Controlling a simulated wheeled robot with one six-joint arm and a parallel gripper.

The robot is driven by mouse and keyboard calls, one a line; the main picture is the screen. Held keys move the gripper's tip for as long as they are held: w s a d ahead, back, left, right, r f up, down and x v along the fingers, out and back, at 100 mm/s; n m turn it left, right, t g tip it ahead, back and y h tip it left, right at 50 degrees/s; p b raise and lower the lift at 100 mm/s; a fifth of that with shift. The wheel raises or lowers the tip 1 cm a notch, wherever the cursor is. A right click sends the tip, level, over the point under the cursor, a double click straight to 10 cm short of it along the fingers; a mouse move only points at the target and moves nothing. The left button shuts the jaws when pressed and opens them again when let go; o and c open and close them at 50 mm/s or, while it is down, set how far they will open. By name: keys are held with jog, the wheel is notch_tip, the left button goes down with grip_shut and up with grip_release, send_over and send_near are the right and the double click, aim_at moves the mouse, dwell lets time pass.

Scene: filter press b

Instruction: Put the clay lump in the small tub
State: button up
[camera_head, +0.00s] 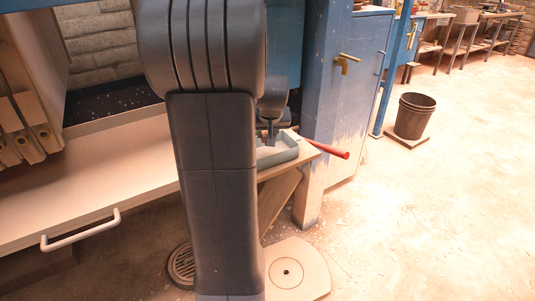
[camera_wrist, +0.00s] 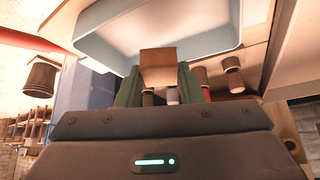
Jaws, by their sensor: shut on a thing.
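In the wrist view a brown, block-like clay lump (camera_wrist: 158,66) sits between the fingers of my gripper (camera_wrist: 158,88), which is shut on it. The small tub (camera_wrist: 110,48) is pale blue-grey with a light inside, and the lump overlaps its wall in that view. In the head view the tub (camera_head: 284,157) stands on a wooden ledge, partly hidden behind my arm. My gripper (camera_head: 270,138) points down at the tub's far left part there. The lump cannot be made out in the head view, and its exact height over the tub is unclear.
A red bar (camera_head: 326,146) sticks out beside the tub. A blue cabinet with a brass tap (camera_head: 345,62) stands right behind it. A pale bench top (camera_head: 100,178) lies left. A dark bucket (camera_head: 413,115) stands on the floor at right, where there is free room.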

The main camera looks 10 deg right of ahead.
notch_tip(320, 180, down, 6)
jog(key=shift+r+b, duration=0.1)
jog(key=shift+b, duration=0.5)
jog(key=shift+f, duration=0.25)
jog(key=o, duration=1)
jog(key=shift+r, duration=0.1)
jog(key=shift+s+r, duration=0.2)
jog(key=shift+r, duration=0.35)
jog(key=p+v, duration=0.2)
jog(key=v, duration=0.9)
jog(key=shift+a, duration=0.1)
